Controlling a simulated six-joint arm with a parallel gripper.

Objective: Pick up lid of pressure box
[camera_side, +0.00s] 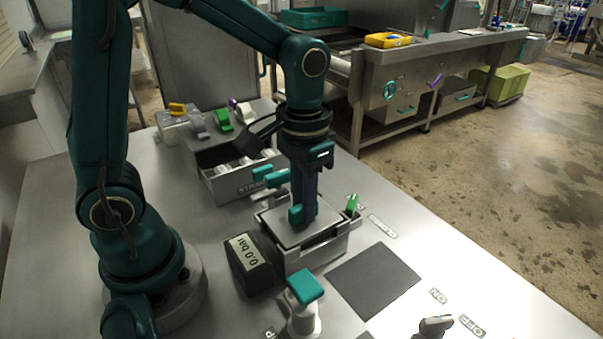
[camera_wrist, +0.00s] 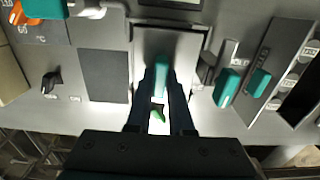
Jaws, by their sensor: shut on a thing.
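The pressure box (camera_side: 292,261) is a grey metal box in the middle of the table in the side view. Its lid (camera_side: 277,223) is a flat grey plate with a teal handle (camera_side: 295,215), lying at the top of the box. My gripper (camera_side: 304,217) points straight down over the lid and is shut on the teal handle. In the wrist view the handle (camera_wrist: 161,77) shows between my two fingers (camera_wrist: 160,103), with the lid (camera_wrist: 177,46) around it. I cannot tell whether the lid is slightly raised. My fingers hide part of the handle and lid.
A black gauge reading 0.0 bar (camera_side: 251,264) stands close left of the box. A green latch (camera_side: 352,204) is at its right. A teal-handled valve (camera_side: 304,289) stands in front. A dark square mat (camera_side: 374,280) lies clear at the right. A drawer (camera_side: 238,185) sits behind.

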